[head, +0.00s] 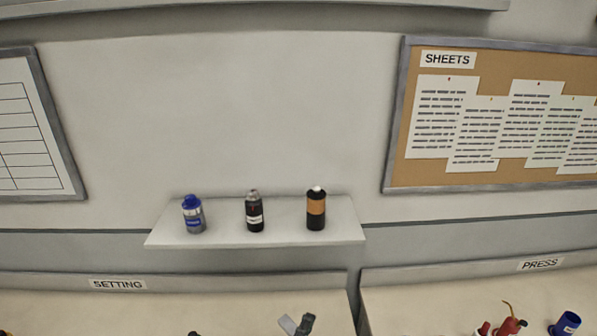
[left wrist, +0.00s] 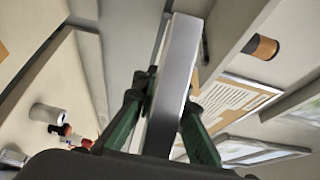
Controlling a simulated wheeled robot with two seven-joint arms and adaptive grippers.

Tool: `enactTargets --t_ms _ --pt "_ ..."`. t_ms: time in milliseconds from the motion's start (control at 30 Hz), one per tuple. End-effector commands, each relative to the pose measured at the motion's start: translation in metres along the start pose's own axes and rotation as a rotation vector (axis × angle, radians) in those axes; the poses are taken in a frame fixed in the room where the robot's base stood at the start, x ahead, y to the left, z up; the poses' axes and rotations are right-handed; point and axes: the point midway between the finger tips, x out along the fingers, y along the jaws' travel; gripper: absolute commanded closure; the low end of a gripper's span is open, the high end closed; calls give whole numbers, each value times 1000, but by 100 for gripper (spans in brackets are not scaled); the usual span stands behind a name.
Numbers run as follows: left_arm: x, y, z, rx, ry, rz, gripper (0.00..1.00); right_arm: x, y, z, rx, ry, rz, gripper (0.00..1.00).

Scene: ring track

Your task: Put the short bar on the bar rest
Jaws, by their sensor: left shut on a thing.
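A silver-grey square bar (left wrist: 178,70) runs up through the middle of the left wrist view. My left gripper (left wrist: 165,105) is shut on it, with a dark green finger on either side. The bar's lower end goes behind the dark gripper body. At the bottom edge of the head view is a small light and dark grey piece (head: 297,325), cut off by the frame; I cannot tell if it is the gripper and bar. I cannot make out the bar rest in either view. My right gripper is not in view.
A wall shelf (head: 255,240) holds a blue can (head: 193,215), a dark bottle (head: 254,212) and an orange-black bottle (head: 316,210). Below are worktops labelled SETTING (head: 118,284) and PRESS (head: 540,264). A red oil can (head: 510,326) and a blue cylinder (head: 566,324) stand at the right.

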Motion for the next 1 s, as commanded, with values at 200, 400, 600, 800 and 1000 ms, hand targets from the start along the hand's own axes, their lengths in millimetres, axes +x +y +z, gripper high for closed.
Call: enactTargets --t_ms 200,400,600,800,1000 --pt "-62 18 82 -3 -172 8 100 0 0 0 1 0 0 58" --pt "-128 28 146 -2 -325 6 100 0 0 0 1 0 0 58" --pt "-170 30 179 0 -414 3 100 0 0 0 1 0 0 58" --pt "-193 47 187 0 -450 3 100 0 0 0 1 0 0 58" --pt "-215 76 176 0 -447 2 100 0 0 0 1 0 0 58"
